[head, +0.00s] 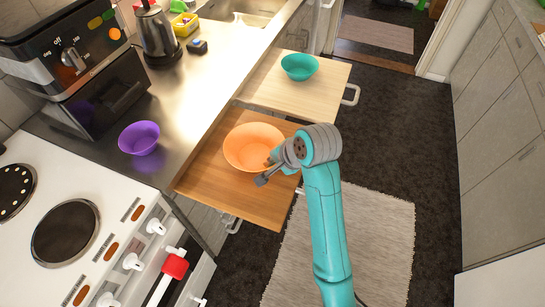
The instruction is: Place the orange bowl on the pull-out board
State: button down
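The orange bowl (252,143) is upright, over the darker wooden pull-out board (237,195) in the middle of the head view. I cannot tell whether its base rests on the board or is slightly above it. My gripper (267,171) is at the bowl's lower right side, coming in from the right. A grey finger shows outside the bowl, and the other part of the gripper overlaps its rim. Whether the fingers are closed on the rim is not clear. The bowl's base and the board beneath it are hidden.
A teal bowl (299,66) sits on a paler pulled-out surface (278,92) farther back. A purple bowl (139,138) stands on the metal counter near the toaster oven (85,85). The white cooker (95,205) is at lower left. A kettle (157,33) stands behind.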

jog(key=shift+f, duration=0.25)
jog(key=c, duration=1.3)
grip_release()
